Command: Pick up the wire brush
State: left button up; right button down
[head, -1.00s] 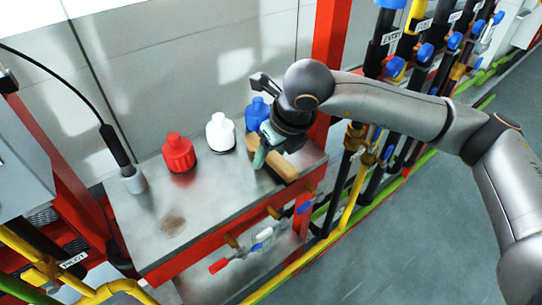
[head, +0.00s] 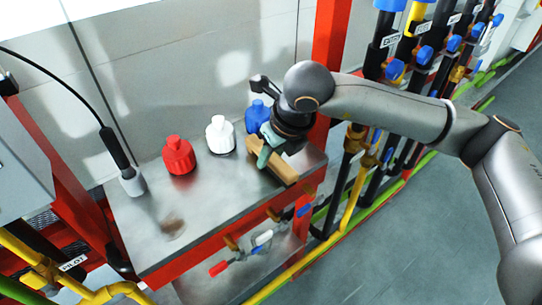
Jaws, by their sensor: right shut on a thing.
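The wire brush shows as a tan wooden block (head: 279,169) at the right end of the metal table top, partly hidden by my right gripper. My right gripper (head: 264,157) reaches down over it from the upper right and is shut on it. I cannot tell whether the brush touches the table. My left gripper is not in the view.
A blue bottle (head: 256,115) stands close behind my right gripper. A white bottle (head: 220,135) and a red bottle (head: 179,156) stand farther left on the table (head: 215,190). A red post (head: 328,60) and several valved pipes (head: 395,68) stand to the right.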

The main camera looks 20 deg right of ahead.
jog(key=shift+r, duration=0.65)
jog(key=s+a+r+b, duration=0.2)
jog(key=s+a+r, duration=0.4)
jog(key=s+r, duration=0.5)
jog(key=shift+s+a+r+b, duration=0.3)
jog(key=shift+s+a, duration=0.1)
jog(key=shift+s, duration=0.3)
jog(key=c, duration=1.1)
grip_release()
grip_shut()
